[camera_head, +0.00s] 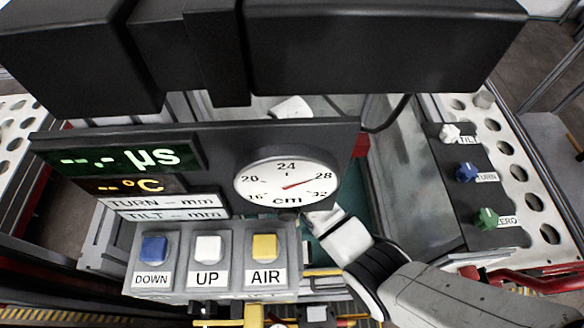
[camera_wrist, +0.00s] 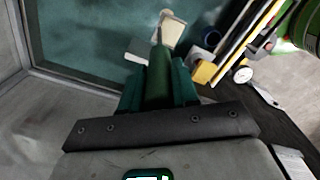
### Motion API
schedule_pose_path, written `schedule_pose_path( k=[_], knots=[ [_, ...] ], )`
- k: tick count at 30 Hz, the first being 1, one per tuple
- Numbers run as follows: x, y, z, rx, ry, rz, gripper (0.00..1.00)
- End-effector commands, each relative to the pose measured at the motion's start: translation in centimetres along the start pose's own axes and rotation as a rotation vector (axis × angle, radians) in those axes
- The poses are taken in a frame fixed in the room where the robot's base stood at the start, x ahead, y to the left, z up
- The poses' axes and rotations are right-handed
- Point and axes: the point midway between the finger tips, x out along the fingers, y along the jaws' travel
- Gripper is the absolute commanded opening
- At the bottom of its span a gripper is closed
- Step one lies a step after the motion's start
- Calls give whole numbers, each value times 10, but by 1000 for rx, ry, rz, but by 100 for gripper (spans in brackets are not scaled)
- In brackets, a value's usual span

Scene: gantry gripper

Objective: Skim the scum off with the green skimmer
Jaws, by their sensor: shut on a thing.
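My gripper (camera_wrist: 157,88) has green fingers and is shut on the green handle of the skimmer (camera_wrist: 158,72) in the wrist view. A thin grey rod runs from the handle toward a pale flat piece (camera_wrist: 171,29); I cannot tell whether that piece belongs to the skimmer. The teal tank surface (camera_wrist: 85,35) lies beyond the fingers, and I cannot make out scum on it. In the head view my white and black arm reaches behind the gauge panel (camera_head: 222,137), which hides my gripper and the skimmer. A strip of teal (camera_head: 356,200) shows beside the panel.
A button box (camera_head: 215,287) marked DOWN, UP and AIR hangs below the panel. A dark knob plate (camera_head: 470,190) sits on the right rail. A black beam (camera_head: 380,45) crosses above. In the wrist view, yellow and black parts (camera_wrist: 203,72) and a green container (camera_wrist: 308,25) crowd the right.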

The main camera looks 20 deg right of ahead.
Motion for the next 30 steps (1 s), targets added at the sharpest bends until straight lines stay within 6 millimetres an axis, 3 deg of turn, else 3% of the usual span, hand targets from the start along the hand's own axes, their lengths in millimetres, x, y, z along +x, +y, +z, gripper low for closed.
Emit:
schedule_pose_path(
  k=[30],
  knots=[
    [93,0,0,-3,0,1,0]
  ],
)
